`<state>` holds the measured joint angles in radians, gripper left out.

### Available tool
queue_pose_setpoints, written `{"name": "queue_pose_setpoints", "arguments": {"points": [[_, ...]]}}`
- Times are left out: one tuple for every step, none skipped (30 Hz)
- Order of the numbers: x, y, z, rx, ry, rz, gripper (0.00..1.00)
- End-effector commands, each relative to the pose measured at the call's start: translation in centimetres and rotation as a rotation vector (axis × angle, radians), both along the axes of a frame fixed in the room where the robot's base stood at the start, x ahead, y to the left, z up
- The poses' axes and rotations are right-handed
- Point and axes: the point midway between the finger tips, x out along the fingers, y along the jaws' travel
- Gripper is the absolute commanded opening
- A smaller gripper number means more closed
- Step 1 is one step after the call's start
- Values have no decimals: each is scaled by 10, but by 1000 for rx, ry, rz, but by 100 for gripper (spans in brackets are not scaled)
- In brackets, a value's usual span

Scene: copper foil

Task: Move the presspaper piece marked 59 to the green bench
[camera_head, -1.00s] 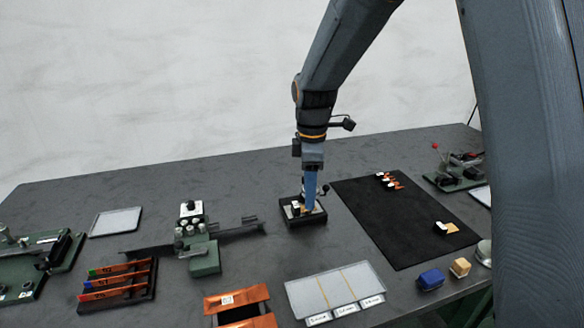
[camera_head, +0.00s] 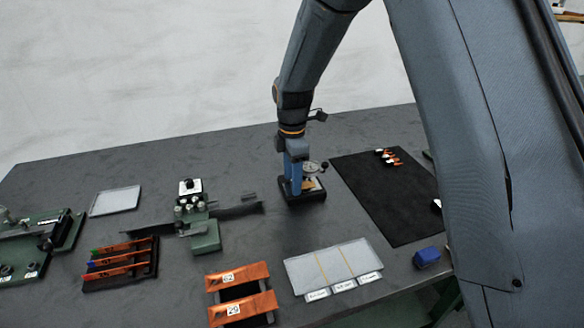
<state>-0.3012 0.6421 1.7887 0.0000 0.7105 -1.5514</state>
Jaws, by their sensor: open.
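My gripper (camera_head: 295,188) points down with its two blue fingers apart, at the left side of a dial gauge (camera_head: 312,168) on a black base. A small tan piece (camera_head: 313,185) shows at the gauge, just right of the fingers. I cannot read a mark on it or tell whether a finger touches it. No legible 59 shows anywhere. A green-based fixture (camera_head: 66,232) stands at the far left edge, and a smaller green device (camera_head: 206,238) with knobs stands left of centre. I cannot tell which is the green bench.
Copper pieces marked 62 (camera_head: 237,277) and 29 (camera_head: 243,309) lie in front. A black rack (camera_head: 122,282) holds several copper strips. A pale divided tray (camera_head: 333,268), a blue block (camera_head: 427,257) and a black mat (camera_head: 385,215) are to the right. My arm hides the table's right end.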

Motion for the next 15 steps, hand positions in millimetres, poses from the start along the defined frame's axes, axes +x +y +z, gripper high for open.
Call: {"name": "queue_pose_setpoints", "arguments": {"points": [[0,0,-2,0,1,0,50],[0,0,-2,0,1,-1,50],[0,-1,-3,0,1,-1,50],[0,-1,-3,0,0,-1,50],[0,-1,-3,0,0,-1,50],[0,-1,-3,0,0,-1,50],[0,-1,-3,0,0,-1,50],[0,-1,-3,0,0,-1,50],[0,-1,-3,0,0,-1,50],[0,-1,-3,0,0,-2,45],[0,-1,-3,0,0,-2,40],[0,-1,-3,0,0,-2,33],[0,-1,-3,0,0,-2,28],[0,-1,-3,0,0,-2,23],[0,-1,-3,0,0,-2,16]]}}
